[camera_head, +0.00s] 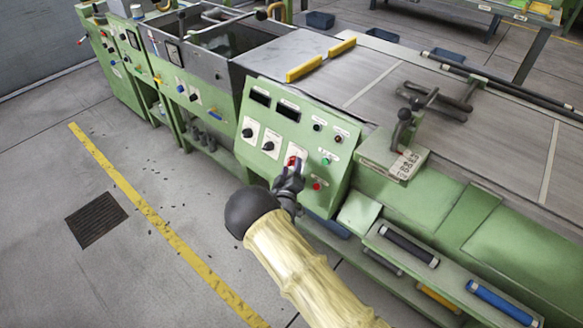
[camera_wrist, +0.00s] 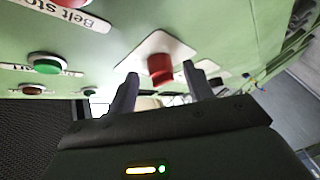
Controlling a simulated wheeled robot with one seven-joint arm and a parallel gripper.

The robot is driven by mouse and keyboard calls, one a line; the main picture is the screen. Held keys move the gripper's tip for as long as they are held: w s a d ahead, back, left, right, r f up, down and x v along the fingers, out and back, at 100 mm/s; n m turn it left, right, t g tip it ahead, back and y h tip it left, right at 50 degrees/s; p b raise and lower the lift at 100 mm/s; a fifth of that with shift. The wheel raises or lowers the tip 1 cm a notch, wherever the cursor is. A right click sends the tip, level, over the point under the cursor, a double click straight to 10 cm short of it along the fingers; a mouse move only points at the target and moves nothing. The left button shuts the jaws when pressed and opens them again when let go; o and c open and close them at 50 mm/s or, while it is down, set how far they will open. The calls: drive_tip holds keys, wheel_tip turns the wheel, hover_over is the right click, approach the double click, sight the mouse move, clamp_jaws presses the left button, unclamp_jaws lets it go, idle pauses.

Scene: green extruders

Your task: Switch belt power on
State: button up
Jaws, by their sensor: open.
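A red knob (camera_head: 292,161) sits on a white plate on the sloped green control panel (camera_head: 262,170). In the wrist view the red knob (camera_wrist: 161,69) is close ahead, with one dark finger on each side of it. My gripper (camera_head: 288,173) is open at the panel, and the fingers look apart from the knob. In the wrist view my gripper (camera_wrist: 160,72) has a visible gap to the knob on both sides. I cannot read the label of this knob.
Two black knobs (camera_head: 258,139) are left of the red knob. A green button (camera_head: 326,161) and a red button (camera_head: 317,186) are to its right. The wrist view shows a partly cut "Belt sto" label (camera_wrist: 65,14). A lever (camera_head: 405,125) stands farther right.

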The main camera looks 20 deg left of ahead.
drive_tip(key=shift+w+a, duration=0.1)
drive_tip(key=shift+w, duration=0.4)
drive_tip(key=shift+c, duration=0.2)
drive_tip(key=c, duration=0.9)
